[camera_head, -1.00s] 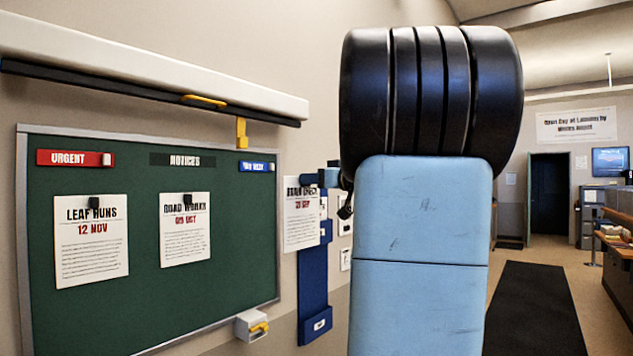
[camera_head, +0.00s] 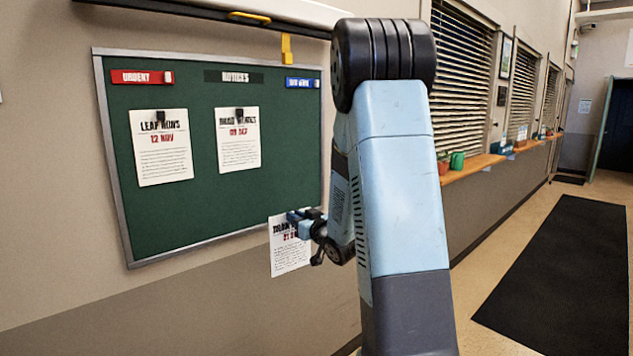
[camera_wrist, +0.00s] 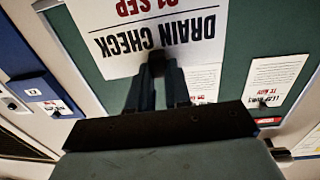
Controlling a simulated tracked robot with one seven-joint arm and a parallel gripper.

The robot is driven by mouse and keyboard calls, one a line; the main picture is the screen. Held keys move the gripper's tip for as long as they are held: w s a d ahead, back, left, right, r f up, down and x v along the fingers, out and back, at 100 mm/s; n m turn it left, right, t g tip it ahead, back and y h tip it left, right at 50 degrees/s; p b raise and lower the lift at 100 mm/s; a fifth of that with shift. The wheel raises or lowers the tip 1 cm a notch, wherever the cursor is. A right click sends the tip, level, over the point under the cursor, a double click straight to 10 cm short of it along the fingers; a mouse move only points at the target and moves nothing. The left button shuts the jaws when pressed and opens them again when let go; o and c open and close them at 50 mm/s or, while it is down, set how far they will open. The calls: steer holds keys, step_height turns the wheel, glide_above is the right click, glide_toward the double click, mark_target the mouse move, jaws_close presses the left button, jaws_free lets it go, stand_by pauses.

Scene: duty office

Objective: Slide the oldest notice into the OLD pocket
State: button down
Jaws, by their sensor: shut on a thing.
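My gripper (camera_head: 305,218) is shut on the top edge of a white notice (camera_head: 288,250), held below the board's lower right corner. In the wrist view this notice (camera_wrist: 165,25) reads DRAIN CHECK, upside down, with a red September date; the fingertips (camera_wrist: 157,66) pinch it by its heading. On the green board (camera_head: 205,200) hang LEAF RUNS 12 NOV (camera_head: 160,160) and ROAD WORKS 09 OCT (camera_head: 239,150), each under a black clip. A blue wall panel (camera_wrist: 18,55) with a pocket-like part (camera_wrist: 38,92) shows at the left of the wrist view; its label is unreadable. My arm hides that wall in the head view.
The board carries a red URGENT strip (camera_head: 142,77), a NOTICES strip (camera_head: 234,77) and a blue strip (camera_head: 302,83). A yellow tab (camera_head: 286,48) hangs above. A wooden sill (camera_head: 470,172) with pots runs right; the floor around the dark mat (camera_head: 560,275) looks clear.

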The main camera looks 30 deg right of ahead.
steer(key=a+f+h, duration=0.1)
steer(key=a+f, duration=0.2)
steer(key=f, duration=0.6)
steer(key=w+a+f+m+h, duration=0.1)
steer(key=a+f, duration=0.3)
steer(key=f, duration=0.5)
steer(key=a+f+m+h, duration=0.1)
steer(key=a+f, duration=0.3)
steer(key=f, duration=0.5)
steer(key=shift+w+f, duration=0.4)
steer(key=shift+r, duration=0.1)
